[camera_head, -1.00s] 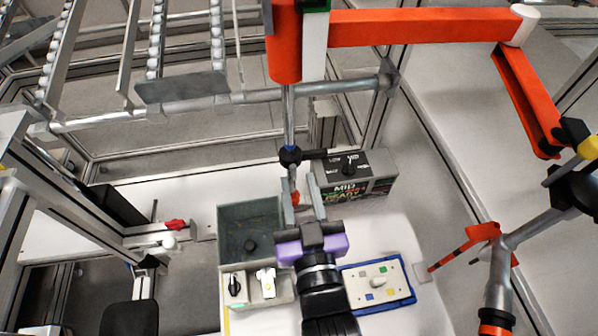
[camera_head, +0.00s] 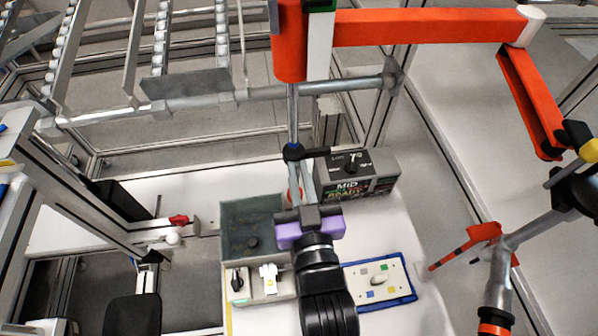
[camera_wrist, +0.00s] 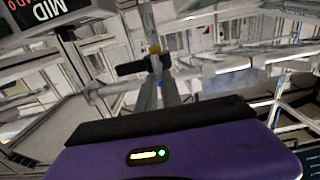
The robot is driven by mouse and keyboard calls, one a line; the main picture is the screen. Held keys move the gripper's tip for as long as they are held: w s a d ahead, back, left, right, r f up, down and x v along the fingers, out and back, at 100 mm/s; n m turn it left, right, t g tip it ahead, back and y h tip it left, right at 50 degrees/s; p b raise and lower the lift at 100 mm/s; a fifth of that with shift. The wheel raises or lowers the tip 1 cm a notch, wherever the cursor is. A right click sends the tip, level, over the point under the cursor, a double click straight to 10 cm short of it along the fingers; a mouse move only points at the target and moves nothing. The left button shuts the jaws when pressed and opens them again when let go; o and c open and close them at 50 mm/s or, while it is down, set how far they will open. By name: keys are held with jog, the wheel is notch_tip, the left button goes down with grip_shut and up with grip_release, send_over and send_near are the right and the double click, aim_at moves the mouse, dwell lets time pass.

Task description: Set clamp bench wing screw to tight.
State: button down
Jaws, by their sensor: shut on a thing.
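A black bar-shaped piece (camera_head: 318,152), which looks like the wing screw, sits at the foot of an upright metal rod (camera_head: 292,110). It points right towards the grey box in the head view. It also shows in the wrist view (camera_wrist: 130,68), pointing left. My gripper (camera_head: 303,165), with a purple body, reaches up to it from below. Its fingers are close together and shut at the black piece; the exact contact is too small to see. In the wrist view the fingers (camera_wrist: 160,80) meet beside the bar. A small red part (camera_head: 293,195) shows left of the fingers.
A grey box (camera_head: 382,161) with a dial and a display reading MID stands close on the right. A blue-rimmed panel (camera_head: 410,296) lies right of my arm. An orange overhead arm (camera_head: 420,27) spans above.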

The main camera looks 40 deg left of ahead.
jog(key=n, duration=0.4)
jog(key=s+n, duration=0.1)
jog(key=n, duration=0.3)
jog(key=a+f+n, duration=0.1)
jog(key=n, duration=0.3)
jog(key=shift+s+n, duration=0.15)
jog(key=shift+n, duration=0.25)
jog(key=shift+f+n+p, duration=0.25)
jog(key=shift+n+p, duration=0.2)
jog(key=shift+n, duration=1.35)
jog(key=shift+a, duration=0.1)
jog(key=c, duration=1.5)
grip_release()
